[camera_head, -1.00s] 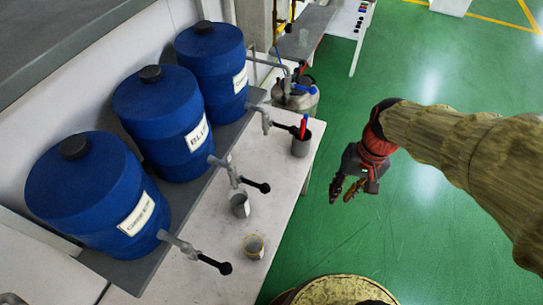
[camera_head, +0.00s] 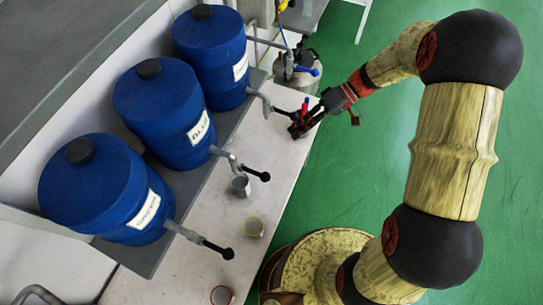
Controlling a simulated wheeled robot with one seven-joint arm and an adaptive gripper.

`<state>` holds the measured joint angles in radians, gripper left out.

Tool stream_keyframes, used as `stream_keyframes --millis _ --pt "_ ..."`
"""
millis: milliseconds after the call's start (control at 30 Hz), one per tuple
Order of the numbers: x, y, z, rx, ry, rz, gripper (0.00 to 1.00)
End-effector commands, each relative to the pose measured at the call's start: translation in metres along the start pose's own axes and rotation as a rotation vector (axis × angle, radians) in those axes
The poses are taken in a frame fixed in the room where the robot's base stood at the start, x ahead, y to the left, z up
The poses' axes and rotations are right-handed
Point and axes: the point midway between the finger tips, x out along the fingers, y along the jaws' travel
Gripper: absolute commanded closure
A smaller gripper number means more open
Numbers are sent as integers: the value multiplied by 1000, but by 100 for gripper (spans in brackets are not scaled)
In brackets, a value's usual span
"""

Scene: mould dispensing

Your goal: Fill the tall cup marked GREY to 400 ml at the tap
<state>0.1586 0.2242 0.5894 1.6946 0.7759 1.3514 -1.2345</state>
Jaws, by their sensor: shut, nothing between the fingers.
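No cup marking is legible, so I cannot tell which is marked GREY. A grey cup (camera_head: 241,187) stands beneath the middle drum's tap (camera_head: 232,163). A cup with a yellowish rim (camera_head: 254,227) stands nearer the front, and a red-rimmed cup (camera_head: 221,295) is at the bottom edge. My gripper (camera_head: 298,129) is shut and empty, low at the bench's right edge, beside the far drum's tap (camera_head: 263,102). A red upright item (camera_head: 304,107) shows just behind it. My gripper covers the spot around that item, so any cup there is hidden.
Three blue drums, near (camera_head: 105,188), middle (camera_head: 165,112) and far (camera_head: 210,55), stand on a grey shelf (camera_head: 190,205) above the white bench (camera_head: 205,250). Black tap levers stick out over the bench. A metal vessel (camera_head: 288,78) stands behind. Green floor is clear at right.

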Motion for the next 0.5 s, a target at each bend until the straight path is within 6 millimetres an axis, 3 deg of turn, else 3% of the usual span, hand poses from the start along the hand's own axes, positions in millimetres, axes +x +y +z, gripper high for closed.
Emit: stream_keyframes --millis 500 --pt "4 0 1 -34 -3 1 100"
